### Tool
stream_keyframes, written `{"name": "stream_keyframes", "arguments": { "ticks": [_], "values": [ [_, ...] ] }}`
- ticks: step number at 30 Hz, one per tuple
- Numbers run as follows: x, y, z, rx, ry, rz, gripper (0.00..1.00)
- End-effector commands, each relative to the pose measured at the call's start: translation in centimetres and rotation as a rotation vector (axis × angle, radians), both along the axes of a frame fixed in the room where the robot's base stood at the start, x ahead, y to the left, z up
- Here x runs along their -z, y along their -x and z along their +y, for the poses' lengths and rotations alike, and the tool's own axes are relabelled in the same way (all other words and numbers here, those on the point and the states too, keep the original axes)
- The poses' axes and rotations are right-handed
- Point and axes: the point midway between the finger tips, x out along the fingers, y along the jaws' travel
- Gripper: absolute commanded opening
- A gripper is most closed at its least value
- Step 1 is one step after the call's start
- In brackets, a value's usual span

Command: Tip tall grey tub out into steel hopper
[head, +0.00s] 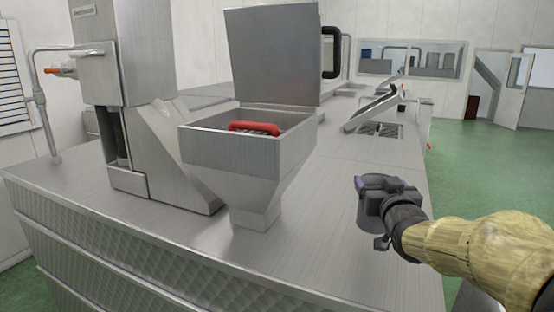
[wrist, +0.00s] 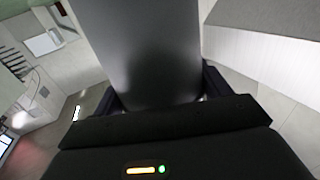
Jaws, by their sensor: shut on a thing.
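The steel hopper (head: 240,165) stands on the steel bench with its hinged lid (head: 272,55) raised. A red bar (head: 254,128) shows inside its open top. My gripper (head: 372,186) is to the right of the hopper, apart from it and lower than its rim. It is shut on the grey tub (wrist: 145,45), which rises between the fingers in the wrist view. In the head view only a small dark grey part of the tub (head: 370,212) shows below the fingers. The tub's mouth and contents cannot be made out.
A tall steel machine (head: 125,90) stands left of the hopper on the bench (head: 130,225). A sloped steel chute (head: 374,108) and a floor-like grate (head: 380,130) lie further back. Green floor (head: 480,170) is at the right.

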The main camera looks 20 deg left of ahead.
Motion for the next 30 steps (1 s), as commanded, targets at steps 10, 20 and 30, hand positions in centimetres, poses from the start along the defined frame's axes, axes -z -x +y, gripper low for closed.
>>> {"name": "stream_keyframes", "arguments": {
  "ticks": [10,20,30],
  "values": [
    [-9.0,-1.0,-0.9,-0.016,-0.011,-0.006,0.2],
    [-20.3,-2.0,-2.8,-0.012,-0.006,-0.004,0.2],
    [-24.5,-2.3,-3.7,-0.001,0.001,-0.005,0.2]
  ]
}}
